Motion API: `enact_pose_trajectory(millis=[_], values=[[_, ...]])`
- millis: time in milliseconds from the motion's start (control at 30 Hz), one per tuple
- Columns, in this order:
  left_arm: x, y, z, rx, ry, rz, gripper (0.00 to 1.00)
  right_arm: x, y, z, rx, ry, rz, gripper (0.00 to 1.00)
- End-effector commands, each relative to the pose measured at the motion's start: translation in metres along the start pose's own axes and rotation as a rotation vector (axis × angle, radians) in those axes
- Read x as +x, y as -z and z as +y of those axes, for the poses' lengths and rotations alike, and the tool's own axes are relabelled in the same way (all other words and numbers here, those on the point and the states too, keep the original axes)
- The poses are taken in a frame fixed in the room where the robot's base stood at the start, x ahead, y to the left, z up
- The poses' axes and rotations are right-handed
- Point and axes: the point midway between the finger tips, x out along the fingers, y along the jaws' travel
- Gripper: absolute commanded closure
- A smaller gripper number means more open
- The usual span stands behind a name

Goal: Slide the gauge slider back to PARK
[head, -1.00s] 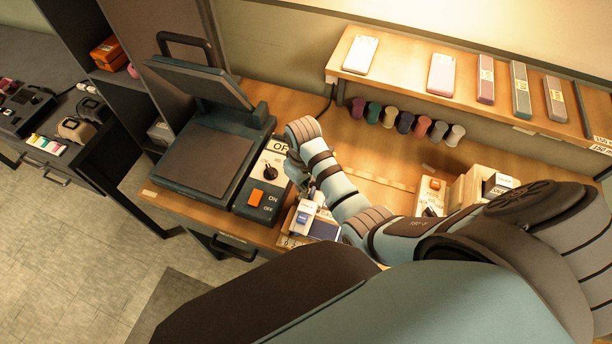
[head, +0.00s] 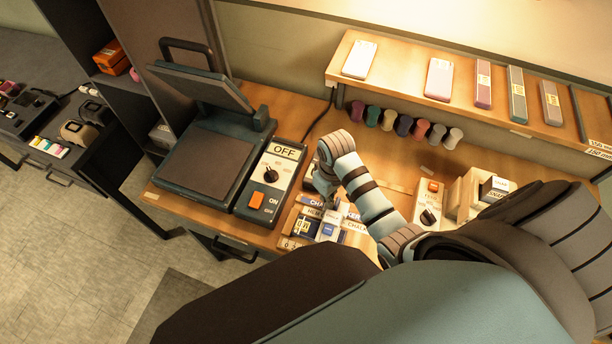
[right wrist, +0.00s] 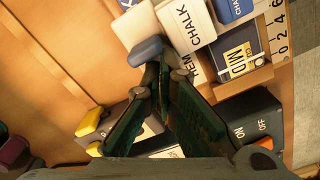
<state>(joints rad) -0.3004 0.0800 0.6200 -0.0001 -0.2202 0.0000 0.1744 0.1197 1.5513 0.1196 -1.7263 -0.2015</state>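A pale scale strip with numbers (right wrist: 282,30) runs along the right of the right wrist view. In the head view its end (head: 289,243) shows at the bench's front edge, beside small labelled boxes. A slider on it, or a PARK mark, I cannot make out. My right gripper (head: 326,196) is over the boxes. In the right wrist view its dark fingers (right wrist: 158,70) converge and look shut. A grey-blue rounded piece (right wrist: 147,50) is at their tips; I cannot tell whether it is gripped. The white box marked CHALK (right wrist: 188,25) lies just beyond. My left gripper is not in view.
A heat press (head: 210,160) with a raised lid and a control box marked OFF (head: 268,185) stands left of the boxes. A switch box (head: 428,205) is to their right. Spools (head: 405,125) hang under the back shelf (head: 400,82). Bare wood lies behind the boxes.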

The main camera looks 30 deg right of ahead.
Motion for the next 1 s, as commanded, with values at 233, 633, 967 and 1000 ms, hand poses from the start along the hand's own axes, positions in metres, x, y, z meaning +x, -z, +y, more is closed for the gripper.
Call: enact_pose_trajectory(millis=[233, 633, 967, 1000], values=[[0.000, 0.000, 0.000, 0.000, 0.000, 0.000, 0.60, 0.000, -0.015, 0.009, 0.000, -0.003, -0.001, 1.00], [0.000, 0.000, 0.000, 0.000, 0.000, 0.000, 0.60, 0.000, -0.040, 0.023, 0.000, -0.001, -0.001, 1.00], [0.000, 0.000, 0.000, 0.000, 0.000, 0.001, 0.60, 0.000, -0.059, 0.035, -0.001, -0.001, 0.000, 1.00], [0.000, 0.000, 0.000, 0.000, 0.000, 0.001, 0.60, 0.000, -0.062, 0.036, 0.000, -0.002, -0.001, 1.00]])
